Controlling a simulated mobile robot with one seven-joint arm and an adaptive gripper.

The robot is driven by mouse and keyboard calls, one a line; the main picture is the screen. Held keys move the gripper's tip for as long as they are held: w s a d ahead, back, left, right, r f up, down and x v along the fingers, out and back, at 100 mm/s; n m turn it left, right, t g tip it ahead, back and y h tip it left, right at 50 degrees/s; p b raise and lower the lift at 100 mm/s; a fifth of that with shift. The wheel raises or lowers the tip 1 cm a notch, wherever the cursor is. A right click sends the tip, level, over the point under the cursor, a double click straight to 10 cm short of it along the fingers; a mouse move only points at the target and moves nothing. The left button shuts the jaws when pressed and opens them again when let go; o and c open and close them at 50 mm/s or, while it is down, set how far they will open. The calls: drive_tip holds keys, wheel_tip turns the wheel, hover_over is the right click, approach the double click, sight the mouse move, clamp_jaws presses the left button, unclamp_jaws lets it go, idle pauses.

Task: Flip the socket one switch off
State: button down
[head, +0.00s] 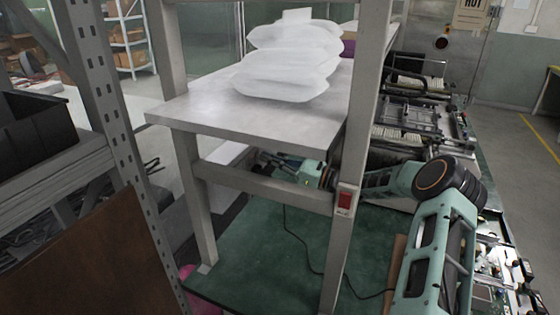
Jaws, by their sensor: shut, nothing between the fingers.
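A small switch box with a red face (345,202) is mounted on the front right post of the metal frame, below the shelf board. It is too small to tell which way the switch is set. My arm reaches in from the right and passes behind that post. My gripper (266,159) shows left of the post, under the shelf board and behind the cross rail, which hides part of it. It is shut and empty. It is apart from the switch, up and to the left of it in the picture.
White wrapped packages (288,65) are stacked on the shelf board (215,108). A cross rail (262,186) spans the posts. A black cable (308,252) runs over the green surface (255,262) below. Machinery (415,115) stands behind at right; a perforated rack post (112,120) is at left.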

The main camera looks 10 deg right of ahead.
drive_tip(key=shift+w+a, duration=0.15)
drive_tip(key=shift+w+a+r+h+p, duration=0.2)
drive_tip(key=shift+a+r+h+p, duration=0.1)
drive_tip(key=shift+r+p, duration=0.3)
drive_tip(key=shift+a+r+g+h+p, duration=0.1)
drive_tip(key=shift+r+g+h+p, duration=0.1)
drive_tip(key=shift+g+h+p, duration=0.65)
drive_tip(key=shift+f+t+y, duration=0.25)
drive_tip(key=shift+f+y, duration=0.1)
drive_tip(key=shift+f, duration=0.05)
